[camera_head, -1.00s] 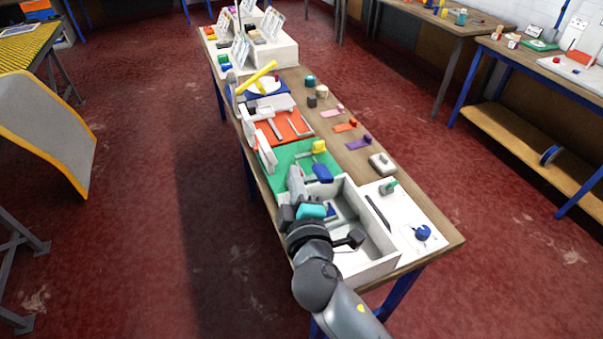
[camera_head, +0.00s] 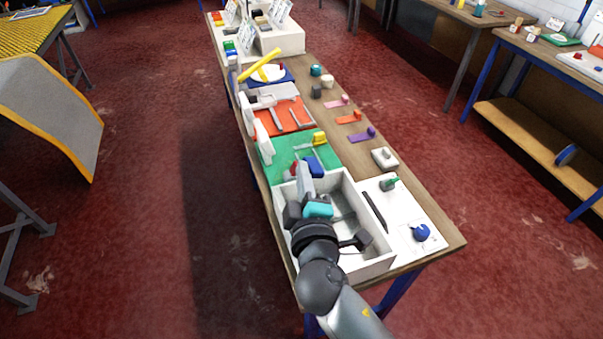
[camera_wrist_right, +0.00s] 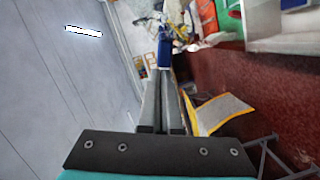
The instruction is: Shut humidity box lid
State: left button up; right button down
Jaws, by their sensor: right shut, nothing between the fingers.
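A white open-topped box (camera_head: 374,264) stands at the near end of the long bench. I cannot tell for sure that it is the humidity box, and I make out no lid on it. My right gripper (camera_head: 304,168) is over the box's far left part, fingers pointing away toward the green mat (camera_head: 282,153). Its fingers also show in the right wrist view (camera_wrist_right: 161,105), together and empty. A blue piece (camera_head: 314,167) lies just beyond and right of the fingertips in the head view. My arm hides part of the box. My left gripper is out of view.
White upright pieces (camera_head: 264,143) stand along the bench's left edge. An orange mat (camera_head: 282,117) lies farther back. A white board (camera_head: 408,230) with a blue piece (camera_head: 421,233) is right of the box. Bare wood (camera_head: 345,98) shows along the right side.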

jog(key=shift+w+d+f+m, duration=0.15)
jog(key=shift+d+m, duration=0.1)
jog(key=shift+d, duration=0.25)
jog(key=shift+w+d+r+m, duration=0.15)
jog(key=shift+d+m, duration=0.1)
jog(key=shift+d, duration=0.2)
jog(key=w+d+f+m+g+y+b, duration=0.1)
jog(key=w+d+f+m, duration=0.1)
jog(key=d+f+m, duration=0.3)
jog(key=w+d+f+m+g+y+b, duration=0.1)
jog(key=d+f+m, duration=0.4)
jog(key=d+f, duration=0.5)
jog(key=shift+w+d+f+g+y+b, duration=0.15)
jog(key=shift+w+f+g+y+b, duration=0.15)
jog(key=shift+w+f+y, duration=0.45)
jog(key=shift+w+r, duration=0.2)
jog(key=shift+r, duration=0.1)
jog(key=s+d+r+p, duration=0.3)
jog(key=s+r, duration=0.3)
jog(key=s, duration=0.3)
jog(key=shift+r+p, duration=0.25)
jog(key=shift+p, duration=0.5)
